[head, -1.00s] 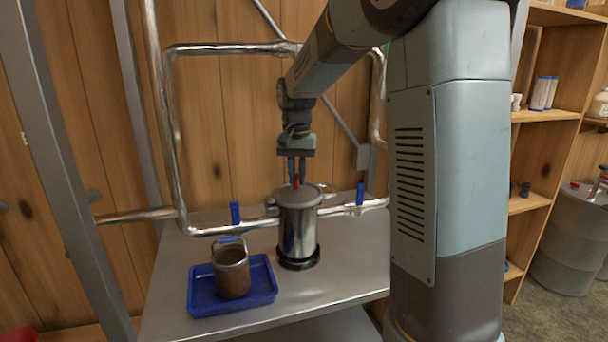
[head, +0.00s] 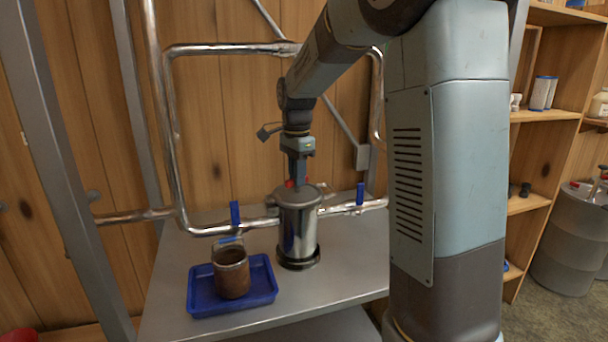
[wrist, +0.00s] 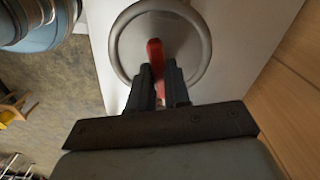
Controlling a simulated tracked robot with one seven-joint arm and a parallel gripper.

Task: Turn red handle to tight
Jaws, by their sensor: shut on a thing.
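The red handle (wrist: 155,56) lies on top of the round metal lid (wrist: 124,45) of the filter canister. My gripper (wrist: 160,84) is shut on the red handle, with one dark finger on each side of it. In the head view my gripper (head: 297,180) points straight down at the canister top, and a bit of red shows at its fingertips. The steel canister (head: 298,228) stands upright on a black base on the metal table. The fingers hide part of the handle.
Steel pipes with two blue valve levers (head: 235,213) (head: 360,193) run on both sides of the canister. A blue tray (head: 203,303) holding a jar of brown contents (head: 232,275) sits at the front left. The table's front right is clear.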

